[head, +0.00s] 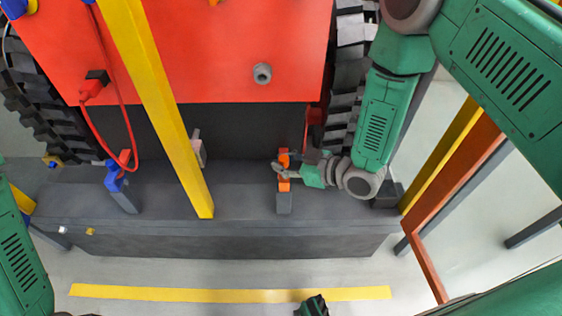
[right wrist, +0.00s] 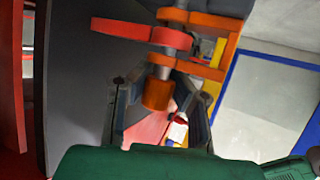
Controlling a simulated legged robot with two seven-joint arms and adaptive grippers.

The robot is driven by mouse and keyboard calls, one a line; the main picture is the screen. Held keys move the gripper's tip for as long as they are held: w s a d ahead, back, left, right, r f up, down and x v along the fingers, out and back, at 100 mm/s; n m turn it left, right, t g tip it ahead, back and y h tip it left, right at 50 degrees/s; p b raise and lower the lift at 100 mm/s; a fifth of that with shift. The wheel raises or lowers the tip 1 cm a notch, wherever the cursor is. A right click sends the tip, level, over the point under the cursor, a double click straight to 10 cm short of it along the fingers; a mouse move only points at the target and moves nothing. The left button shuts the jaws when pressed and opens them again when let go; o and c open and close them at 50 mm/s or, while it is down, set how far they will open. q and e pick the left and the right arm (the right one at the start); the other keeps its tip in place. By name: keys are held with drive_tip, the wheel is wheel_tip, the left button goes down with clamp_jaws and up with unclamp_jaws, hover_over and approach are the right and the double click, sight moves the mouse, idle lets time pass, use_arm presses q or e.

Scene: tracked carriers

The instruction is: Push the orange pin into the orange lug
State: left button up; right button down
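The orange lug (head: 284,157) stands on the grey ledge in front of the red carrier. In the right wrist view it is an orange bracket (right wrist: 212,70) with a flat red piece (right wrist: 142,31) beside it. The orange pin (right wrist: 157,94) has an orange end and a grey shaft. My right gripper (head: 282,171) is at the lug. Its grey fingers (right wrist: 156,108) stand apart on both sides of the pin's end, with gaps visible.
A yellow post (head: 155,100) rises left of the lug. A blue lug (head: 114,178) with a red cable (head: 125,130) stands farther left. The carrier's black track (head: 345,90) is behind my right arm. A brown-orange frame (head: 450,185) stands at right.

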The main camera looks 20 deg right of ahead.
drive_tip(key=c, duration=1.4)
unclamp_jaws()
drive_tip(key=shift+s+d+f, duration=0.3)
drive_tip(key=shift+s+f, duration=0.1)
drive_tip(key=shift+f, duration=0.15)
use_arm(q)
drive_tip(key=shift+d, duration=0.1)
use_arm(e)
drive_tip(key=shift+d, duration=0.1)
drive_tip(key=v, duration=0.5)
drive_tip(key=r+v, duration=0.1)
drive_tip(key=v, duration=0.5)
drive_tip(key=shift+w+d, duration=0.1)
use_arm(q)
drive_tip(key=shift+r, duration=0.1)
